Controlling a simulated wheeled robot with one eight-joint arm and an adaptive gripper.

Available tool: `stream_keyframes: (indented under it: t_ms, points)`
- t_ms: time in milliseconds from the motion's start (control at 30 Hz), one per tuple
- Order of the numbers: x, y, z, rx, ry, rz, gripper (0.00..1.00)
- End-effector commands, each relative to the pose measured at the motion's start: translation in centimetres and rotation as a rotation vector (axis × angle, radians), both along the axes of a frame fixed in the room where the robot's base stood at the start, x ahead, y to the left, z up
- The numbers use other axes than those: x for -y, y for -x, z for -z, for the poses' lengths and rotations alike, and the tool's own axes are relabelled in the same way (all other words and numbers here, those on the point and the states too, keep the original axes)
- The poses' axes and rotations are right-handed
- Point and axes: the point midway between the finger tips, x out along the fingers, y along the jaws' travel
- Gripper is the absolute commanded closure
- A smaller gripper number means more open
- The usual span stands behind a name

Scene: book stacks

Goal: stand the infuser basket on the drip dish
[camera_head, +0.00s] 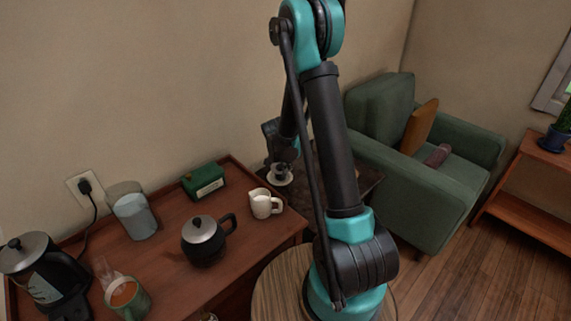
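The drip dish (288,182), a small pale round dish, lies beyond the right end of the wooden table, on or over a dark surface. A small greyish cup-like thing (280,170), which looks like the infuser basket, is at the middle of the dish and appears upright. My gripper (282,158) is right above it, pointing down. The fingers are small and dark here, so I cannot tell whether they grip the basket or are apart from it. Whether the basket touches the dish is also unclear.
A green armchair (425,195) stands right of my arm.

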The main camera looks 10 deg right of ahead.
Motion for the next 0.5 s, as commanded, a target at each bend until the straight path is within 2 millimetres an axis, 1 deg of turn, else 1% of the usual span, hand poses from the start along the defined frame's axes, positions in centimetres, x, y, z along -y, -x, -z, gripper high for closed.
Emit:
stream_keyframes:
  t_ms: [167,500]
  points:
    - [-0.4,0.7,-1.7,0.000,0.000,0.000,0.68]
    - [-1.6,2.7,-6.6,0.000,0.000,-0.001,0.68]
